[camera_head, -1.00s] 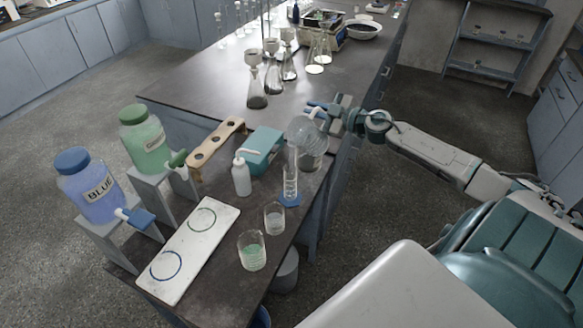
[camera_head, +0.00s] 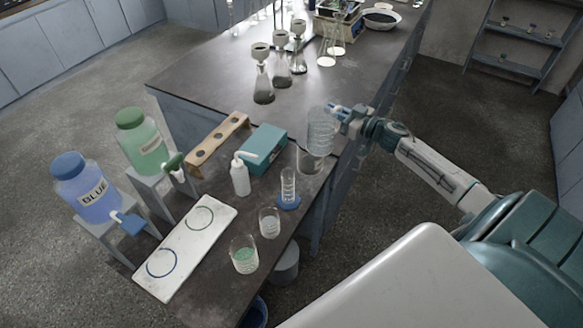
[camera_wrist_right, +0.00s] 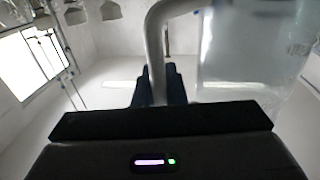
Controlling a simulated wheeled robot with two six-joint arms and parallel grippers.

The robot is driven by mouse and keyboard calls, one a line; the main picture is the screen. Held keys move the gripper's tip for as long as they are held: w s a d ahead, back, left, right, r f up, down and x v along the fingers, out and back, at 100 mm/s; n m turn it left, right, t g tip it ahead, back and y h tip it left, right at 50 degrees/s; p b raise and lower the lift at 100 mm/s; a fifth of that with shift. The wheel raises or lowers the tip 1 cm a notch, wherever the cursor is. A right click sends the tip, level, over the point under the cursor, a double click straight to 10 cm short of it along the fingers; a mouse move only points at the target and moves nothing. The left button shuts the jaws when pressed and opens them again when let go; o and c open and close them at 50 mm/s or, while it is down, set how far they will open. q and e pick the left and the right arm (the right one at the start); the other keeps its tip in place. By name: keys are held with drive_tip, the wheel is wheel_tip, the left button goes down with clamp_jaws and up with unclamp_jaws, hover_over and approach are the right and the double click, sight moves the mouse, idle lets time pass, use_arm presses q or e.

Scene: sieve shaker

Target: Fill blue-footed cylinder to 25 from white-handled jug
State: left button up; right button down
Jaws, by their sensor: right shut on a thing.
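The clear jug (camera_head: 322,130) is held up by my right gripper (camera_head: 343,116), which is shut on its white handle. The jug looks about upright, above and to the right of the cylinder, apart from it. In the right wrist view the handle (camera_wrist_right: 157,50) runs between the fingers and the clear jug wall (camera_wrist_right: 240,60) is at the right. The blue-footed cylinder (camera_head: 289,187) stands upright on the dark bench; its liquid level is too small to read. My left gripper is not in view.
A beaker (camera_head: 310,163) stands behind the cylinder, below the jug. Two beakers (camera_head: 270,223) (camera_head: 244,255) are in front. A white wash bottle (camera_head: 240,178), teal box (camera_head: 263,148), wooden rack (camera_head: 217,140), and white board (camera_head: 187,246) are to the left. Blue and green carboys stand beyond.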

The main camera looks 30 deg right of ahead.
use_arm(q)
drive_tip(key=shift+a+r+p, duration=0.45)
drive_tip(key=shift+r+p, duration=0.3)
use_arm(e)
drive_tip(key=w+n+y, duration=0.1)
drive_tip(key=w+a+r+n+g+y, duration=0.1)
drive_tip(key=w+y, duration=0.1)
drive_tip(key=w+a+r+n+g+y, duration=0.1)
drive_tip(key=shift+w+a, duration=0.1)
drive_tip(key=shift+w, duration=0.15)
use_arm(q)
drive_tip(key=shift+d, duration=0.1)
